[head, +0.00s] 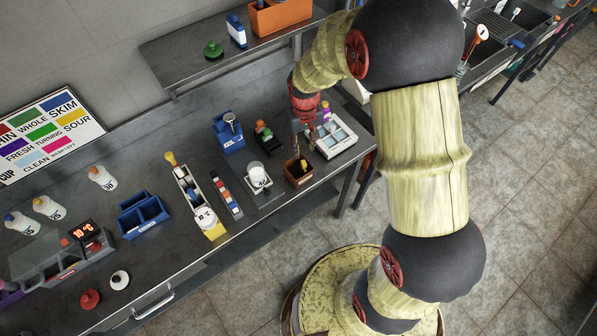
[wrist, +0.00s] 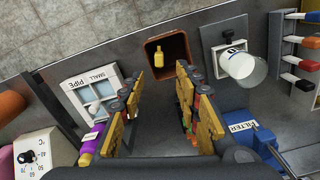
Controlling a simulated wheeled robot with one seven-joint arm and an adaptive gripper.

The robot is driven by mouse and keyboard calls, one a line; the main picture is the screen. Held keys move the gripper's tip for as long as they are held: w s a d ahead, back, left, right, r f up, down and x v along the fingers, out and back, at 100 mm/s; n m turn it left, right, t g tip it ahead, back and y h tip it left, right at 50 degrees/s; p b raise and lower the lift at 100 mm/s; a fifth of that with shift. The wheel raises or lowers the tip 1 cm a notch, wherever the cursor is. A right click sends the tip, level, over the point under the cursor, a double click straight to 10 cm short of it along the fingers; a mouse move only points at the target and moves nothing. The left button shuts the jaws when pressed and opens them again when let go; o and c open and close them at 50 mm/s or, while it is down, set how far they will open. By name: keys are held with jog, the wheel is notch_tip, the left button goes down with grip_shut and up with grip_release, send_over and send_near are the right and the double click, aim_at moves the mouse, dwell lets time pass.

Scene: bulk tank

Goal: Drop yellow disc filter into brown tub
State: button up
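The brown tub (head: 291,180) stands near the front edge of the bench, below my gripper (head: 301,140). In the wrist view the tub (wrist: 149,76) lies just past my fingertips. A small yellow piece (wrist: 159,62) with a narrow neck is inside the tub, apart from the fingers; I cannot tell whether it is the disc filter. My gripper (wrist: 163,74) is open, its two fingers wide apart with nothing between them. No other clearly disc-shaped yellow filter shows.
A white compartment tray (head: 337,143) is right of the tub. A white cup on a scale (head: 258,176) is to its left. A blue FILTER box (head: 229,133) is behind left. A shelf (head: 190,71) with an orange bin (head: 280,17) hangs above the bench.

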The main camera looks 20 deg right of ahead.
notch_tip(320, 180, up, 10)
jog(key=shift+f, duration=0.15)
jog(key=shift+s, duration=0.1)
dwell(0.5)
jog(key=s+r+t+b, duration=0.2)
jog(key=s+b, duration=0.3)
jog(key=s, duration=0.6)
jog(key=s+r+t+b, duration=0.3)
jog(key=s+r+b, duration=0.2)
jog(key=s, duration=0.6)
jog(key=shift+m+t+b, duration=0.3)
jog(key=shift+b, duration=0.45)
jog(key=shift+w+a, duration=0.1)
